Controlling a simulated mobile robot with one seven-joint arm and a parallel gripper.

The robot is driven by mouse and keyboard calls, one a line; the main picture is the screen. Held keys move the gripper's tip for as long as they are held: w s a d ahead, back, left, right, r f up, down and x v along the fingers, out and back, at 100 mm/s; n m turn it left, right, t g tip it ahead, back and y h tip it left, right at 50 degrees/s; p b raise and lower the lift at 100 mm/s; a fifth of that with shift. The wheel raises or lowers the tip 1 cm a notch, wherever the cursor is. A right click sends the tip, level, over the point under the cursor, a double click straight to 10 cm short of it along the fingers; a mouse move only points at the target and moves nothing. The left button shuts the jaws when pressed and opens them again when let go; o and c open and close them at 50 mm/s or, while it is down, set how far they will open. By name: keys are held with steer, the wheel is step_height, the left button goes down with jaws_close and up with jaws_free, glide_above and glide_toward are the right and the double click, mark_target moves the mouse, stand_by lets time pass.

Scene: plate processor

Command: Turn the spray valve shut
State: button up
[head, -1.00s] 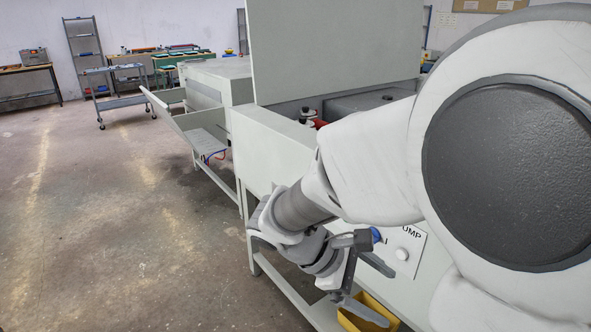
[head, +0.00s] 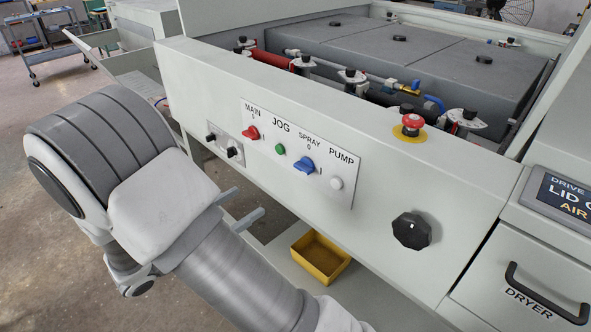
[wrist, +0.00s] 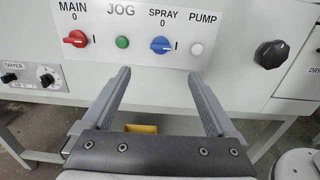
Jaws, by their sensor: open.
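The blue knob under the label SPRAY (head: 304,165) sits on the white front panel, between the green JOG button and the white PUMP button. In the wrist view the blue knob (wrist: 161,45) lies roughly crosswise, with the I mark at its right and the 0 above it. My gripper (head: 251,199) is open and empty, in front of and below the panel. In the wrist view its two fingers (wrist: 160,73) point toward the panel, with the blue knob beyond the gap between them. The fingers touch nothing that I can see.
Close beside the blue knob are the green JOG button (head: 280,149), red MAIN knob (head: 251,132) and white PUMP button (head: 336,183). A large black knob (head: 411,231) is to the right. A red emergency button (head: 411,122) is on top. A yellow bin (head: 320,258) lies below.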

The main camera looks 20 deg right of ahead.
mark_target(300, 168)
steer(key=b+x, duration=0.2)
steer(key=x, duration=1.5)
steer(key=shift+r, duration=0.1)
steer(key=c, duration=1.4)
